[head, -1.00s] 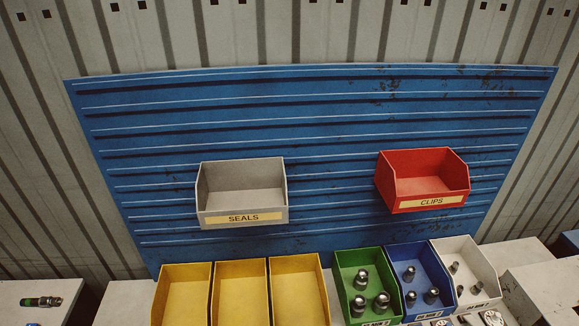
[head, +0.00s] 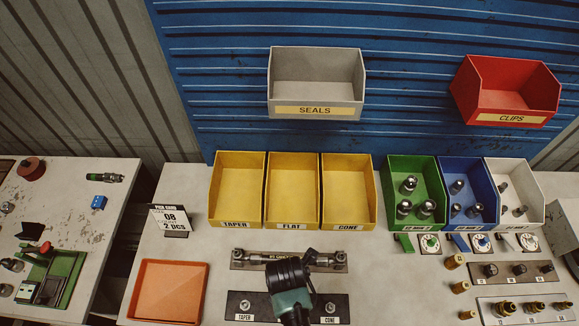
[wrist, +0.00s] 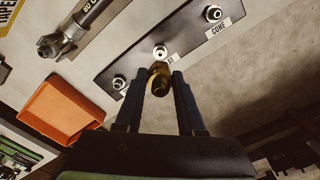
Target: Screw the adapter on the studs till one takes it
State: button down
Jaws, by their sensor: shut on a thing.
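My gripper (wrist: 161,76) is shut on a brass adapter (wrist: 160,84), held between its two dark fingers in the wrist view. A dark plate (wrist: 130,58) carries three metal studs. The adapter is right in front of the middle stud (wrist: 160,52), whose label is partly covered; I cannot tell whether they touch. The stud labelled CONE (wrist: 213,13) is bare, to the upper right. The left stud (wrist: 118,83) is bare too. In the head view the plate (head: 262,298) shows TAPER and CONE labels; my arm hides the middle stud and the adapter.
A hose piece on a bracket (head: 240,258) lies just behind the plate. An orange tray (head: 168,292) stands left. Yellow bins labelled TAPER (head: 235,190), FLAT (head: 292,190) and CONE (head: 347,190) stand behind. Brass fittings on a rack (head: 545,309) are at right.

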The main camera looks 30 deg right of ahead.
notch_tip(320, 180, down, 6)
jog(key=b, duration=0.4)
jog(key=shift+r, duration=0.1)
dwell(0.4)
jog(key=shift+p, duration=0.6)
dwell(1.4)
jog(key=shift+f+b, duration=0.6)
jog(key=shift+f, duration=0.2)
jog(key=shift+r, duration=0.1)
